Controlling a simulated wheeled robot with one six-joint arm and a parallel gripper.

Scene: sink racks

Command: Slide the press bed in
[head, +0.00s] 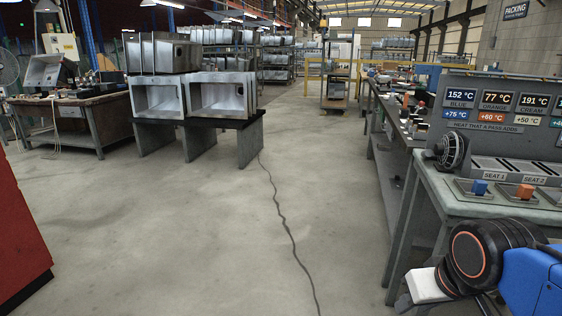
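No press bed can be clearly made out in this view. A red machine-like body (18,235) is cut off by the left edge, and I cannot tell what it is. My arm shows at the bottom right, in front of the green-topped bench. A pale block (428,286) at its left end may be part of my gripper. No fingers can be made out, so whether it is open or shut does not show.
The bench (440,198) at right carries a panel of temperature displays (500,105), a blue block (479,187) and an orange block (525,191). Steel sinks (215,95) stand on a dark stand (198,138). A cluttered table (80,120) is at left. The middle floor is clear except for a dark cable (277,210).

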